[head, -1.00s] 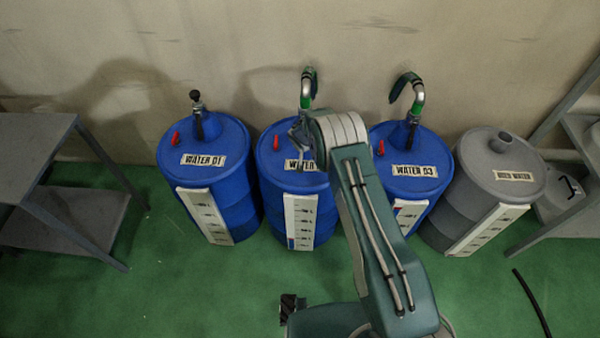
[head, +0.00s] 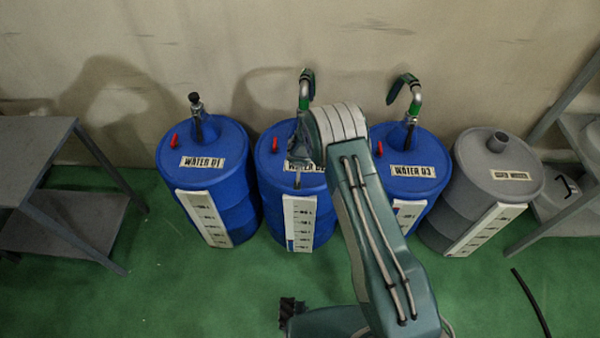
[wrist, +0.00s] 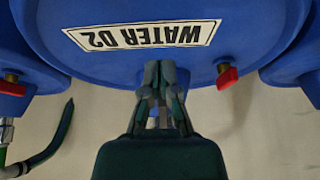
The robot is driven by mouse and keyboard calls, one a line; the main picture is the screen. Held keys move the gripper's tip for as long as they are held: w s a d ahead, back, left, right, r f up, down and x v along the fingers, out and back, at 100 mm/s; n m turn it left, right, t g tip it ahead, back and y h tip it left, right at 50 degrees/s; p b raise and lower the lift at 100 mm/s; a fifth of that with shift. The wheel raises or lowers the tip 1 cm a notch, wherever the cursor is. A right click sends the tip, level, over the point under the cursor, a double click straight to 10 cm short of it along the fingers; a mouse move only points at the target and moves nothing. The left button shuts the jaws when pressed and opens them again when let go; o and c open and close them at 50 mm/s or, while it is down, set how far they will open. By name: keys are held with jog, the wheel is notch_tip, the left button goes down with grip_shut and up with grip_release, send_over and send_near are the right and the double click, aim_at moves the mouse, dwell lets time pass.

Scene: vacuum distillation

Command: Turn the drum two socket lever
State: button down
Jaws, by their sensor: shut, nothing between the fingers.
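The blue drum two (head: 268,178) stands second from the left, its label partly covered by my arm. In the wrist view the drum (wrist: 255,20) is upside down, with its "WATER 02" label (wrist: 145,36) at the top. My gripper (wrist: 160,68) is over the drum top beside the label, fingers together and empty. The socket lever cannot be made out clearly; the socket area is behind my arm and gripper. A green hose end with a metal pipe (head: 304,95) rises behind the drum.
Drum one (head: 225,165) stands to the left, drum three (head: 418,185) to the right, and a grey drum (head: 480,195) beyond. Drum two's red tap (wrist: 227,77) sticks up near its edge. Shelves (head: 40,145) stand at the far left and right.

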jog(key=shift+s, duration=2.25)
jog(key=d+r+t+h, duration=0.1)
jog(key=d+r, duration=0.3)
jog(key=r, duration=0.5)
jog(key=d+r+m+h, duration=0.1)
jog(key=d+r, duration=0.2)
jog(key=r, duration=0.6)
jog(key=d+r+t+h, duration=0.1)
jog(key=d+r, duration=0.3)
jog(key=r, duration=0.5)
jog(key=s+d+r+g, duration=0.1)
jog(key=s+d+r, duration=0.3)
jog(key=s+r, duration=0.5)
jog(key=s+d+r+g, duration=0.1)
jog(key=s+d+r, duration=0.3)
jog(key=s+r, duration=0.45)
jog(key=s+a+n+y, duration=0.1)
jog(key=s+a+y, duration=0.1)
jog(key=s, duration=1.6)
jog(key=shift+a+r+y, duration=0.3)
jog(key=shift+y, duration=0.3)
